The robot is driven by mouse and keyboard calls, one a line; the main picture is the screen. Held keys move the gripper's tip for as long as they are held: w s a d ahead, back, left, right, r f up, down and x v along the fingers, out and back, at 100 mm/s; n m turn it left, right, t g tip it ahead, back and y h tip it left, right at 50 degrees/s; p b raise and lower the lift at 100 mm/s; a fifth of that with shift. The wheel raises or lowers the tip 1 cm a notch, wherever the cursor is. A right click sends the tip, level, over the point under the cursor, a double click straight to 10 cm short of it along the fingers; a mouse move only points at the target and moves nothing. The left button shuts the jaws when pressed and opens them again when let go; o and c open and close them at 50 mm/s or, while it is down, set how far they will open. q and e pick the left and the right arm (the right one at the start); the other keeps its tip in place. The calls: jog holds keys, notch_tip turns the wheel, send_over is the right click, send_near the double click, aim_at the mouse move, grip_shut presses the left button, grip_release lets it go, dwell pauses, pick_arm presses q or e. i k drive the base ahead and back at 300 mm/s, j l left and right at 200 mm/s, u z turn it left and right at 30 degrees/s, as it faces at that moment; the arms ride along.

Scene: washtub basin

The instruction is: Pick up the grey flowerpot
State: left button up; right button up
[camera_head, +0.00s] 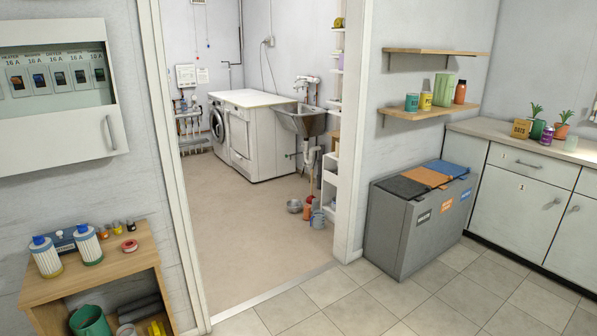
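I cannot tell for sure which thing is the grey flowerpot. A small grey bowl-shaped thing (294,205) stands on the floor of the far room, near the washtub basin (303,121). A grey-blue can-like container (318,219) stands to its right, near the doorway's right side. A pale grey round thing (126,330) is partly cut off at the bottom edge, inside the wooden shelf unit. Neither of my grippers shows in the head view.
A wide open doorway leads to the washing machines (258,135). The wooden shelf unit (148,252) is at left. A grey bin with coloured lids (408,239) stands right of the doorway. Potted plants (562,131) are on the right counter (478,127). The tiled floor between is clear.

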aim_at(315, 203)
jog(key=i+l+z, duration=0.1)
jog(key=i+z, duration=0.2)
jog(key=i, duration=2.15)
jog(key=i+j+u, duration=0.1)
jog(key=i+u, duration=0.15)
jog(key=i, duration=0.3)
jog(key=i+u, duration=0.25)
jog(key=i, duration=0.25)
jog(key=i+l+u, duration=0.25)
jog(key=i, duration=0.3)
jog(key=i+l+u, duration=0.1)
jog(key=i+u, duration=0.15)
jog(key=i, duration=0.25)
jog(key=i+j+u, duration=0.25)
jog(key=i+u, duration=0.7)
jog(key=i, duration=0.15)
jog(key=i+l+u, duration=0.15)
jog(key=i+u, duration=0.35)
jog(key=z, duration=0.45)
jog(key=i+z, duration=0.1)
jog(key=z, duration=0.4)
jog(key=j+z, duration=0.1)
jog(key=z, duration=0.35)
jog(key=i+j+z, duration=0.1)
jog(key=z, duration=0.4)
